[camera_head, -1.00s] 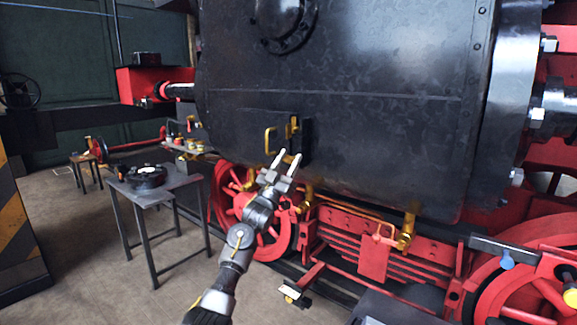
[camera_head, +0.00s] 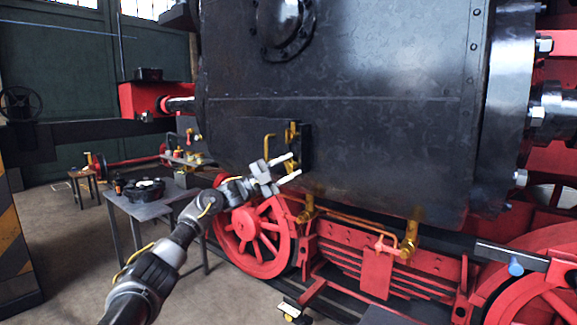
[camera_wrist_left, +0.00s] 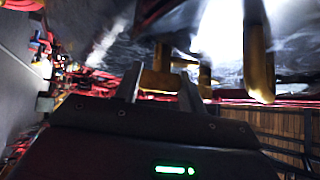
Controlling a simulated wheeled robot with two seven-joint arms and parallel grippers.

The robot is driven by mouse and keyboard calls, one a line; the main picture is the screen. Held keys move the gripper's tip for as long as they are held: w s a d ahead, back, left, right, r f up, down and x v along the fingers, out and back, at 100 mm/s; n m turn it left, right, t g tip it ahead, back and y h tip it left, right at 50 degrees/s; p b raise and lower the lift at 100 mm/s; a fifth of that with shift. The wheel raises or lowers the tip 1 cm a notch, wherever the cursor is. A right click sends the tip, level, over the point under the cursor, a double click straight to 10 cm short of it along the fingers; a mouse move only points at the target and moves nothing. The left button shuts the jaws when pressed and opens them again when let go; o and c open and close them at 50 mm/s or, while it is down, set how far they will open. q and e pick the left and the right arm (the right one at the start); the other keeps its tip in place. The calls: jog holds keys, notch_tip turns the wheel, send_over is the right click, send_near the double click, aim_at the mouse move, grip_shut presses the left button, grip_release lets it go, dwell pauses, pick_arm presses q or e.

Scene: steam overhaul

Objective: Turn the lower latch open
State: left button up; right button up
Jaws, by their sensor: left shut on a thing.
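A small dark door (camera_head: 240,135) sits low on the black boiler front. It has a thin brass handle (camera_head: 267,142) and a brass upper latch (camera_head: 292,132) at its right edge. My left gripper (camera_head: 294,166) is at the lower right corner of the door, below the upper latch. In the left wrist view its fingers (camera_wrist_left: 160,92) are shut on the brass lower latch (camera_wrist_left: 163,80). The fingers hide most of the lower latch in the head view. A large brass bar (camera_wrist_left: 258,60) stands close beside the gripper in the wrist view. My right gripper is not in view.
A grey table (camera_head: 145,208) with a dark round part (camera_head: 145,188) stands at the left, close to my left arm. Red wheels (camera_head: 255,235) and brass pipes (camera_head: 410,240) lie below the boiler. Open floor shows at the lower left.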

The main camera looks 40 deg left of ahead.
pick_arm(q)
jog(key=m+g+p, duration=0.1)
jog(key=m+p, duration=0.1)
jog(key=p, duration=0.1)
jog(key=m+g+p, duration=0.2)
jog(key=p, duration=0.1)
jog(key=shift+r+m+g+y, duration=0.2)
jog(key=shift+m+g+y, duration=0.1)
jog(key=shift+f+m+g+y+p, duration=0.35)
jog(key=shift+m+g+p, duration=0.3)
jog(key=shift+p, duration=0.55)
jog(key=o, duration=0.9)
jog(key=shift+d, duration=0.1)
jog(key=shift+o, duration=0.2)
jog(key=b+v, duration=0.4)
jog(key=v, duration=0.6)
jog(key=shift+s+a, duration=0.25)
jog(key=shift+a, duration=0.05)
